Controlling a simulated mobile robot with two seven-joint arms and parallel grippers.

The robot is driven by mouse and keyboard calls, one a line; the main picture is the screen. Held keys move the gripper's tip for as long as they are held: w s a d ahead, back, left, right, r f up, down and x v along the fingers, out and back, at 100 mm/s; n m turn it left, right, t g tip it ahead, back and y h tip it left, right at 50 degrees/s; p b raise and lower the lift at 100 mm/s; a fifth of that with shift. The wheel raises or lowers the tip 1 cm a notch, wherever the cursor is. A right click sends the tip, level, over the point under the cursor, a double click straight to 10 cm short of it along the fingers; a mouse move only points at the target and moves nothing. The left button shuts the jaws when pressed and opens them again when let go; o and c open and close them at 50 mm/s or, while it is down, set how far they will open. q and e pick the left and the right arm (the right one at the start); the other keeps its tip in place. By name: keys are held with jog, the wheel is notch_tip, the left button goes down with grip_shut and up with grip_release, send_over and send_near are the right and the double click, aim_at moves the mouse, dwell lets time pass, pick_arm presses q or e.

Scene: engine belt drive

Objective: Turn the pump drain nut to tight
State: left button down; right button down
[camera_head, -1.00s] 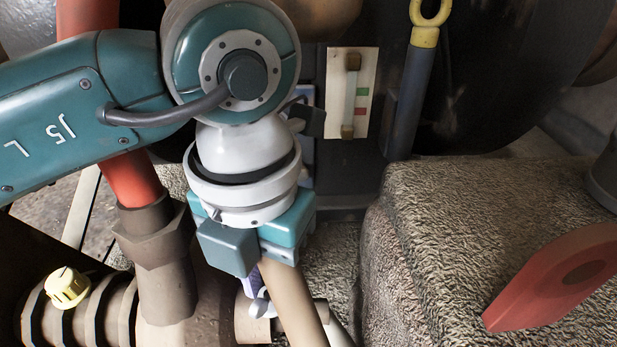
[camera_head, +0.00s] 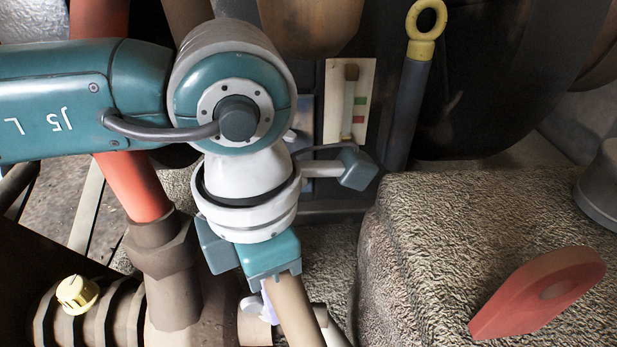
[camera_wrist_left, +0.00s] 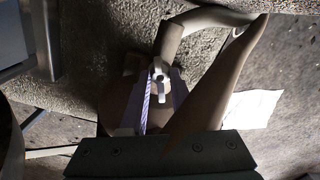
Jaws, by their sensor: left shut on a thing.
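The pump drain nut, a small pale winged piece, shows at the lower middle of the head view (camera_head: 250,305), partly hidden behind my left gripper and a tan hose. In the left wrist view the nut (camera_wrist_left: 158,73) sits between the two pale lilac fingers. My left gripper (camera_head: 264,303) points down at it from above and is shut on it. Its fingers also show in the left wrist view (camera_wrist_left: 163,88). The nut's exact angle is hard to read. My right gripper is not in view.
A tan hose (camera_head: 295,312) runs close beside the fingers. A brown pipe (camera_head: 170,275) with a red upper part stands to the left, near a yellow cap (camera_head: 77,294). A rough block (camera_head: 440,240) and a red lever (camera_head: 540,293) are at right. A yellow-ringed dipstick (camera_head: 426,30) stands behind.

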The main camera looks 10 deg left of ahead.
pick_arm(q)
jog(key=shift+m, duration=2.2)
jog(key=c, duration=0.9)
grip_release()
jog(key=shift+r+p, duration=3.15)
jog(key=shift+r, duration=1.8)
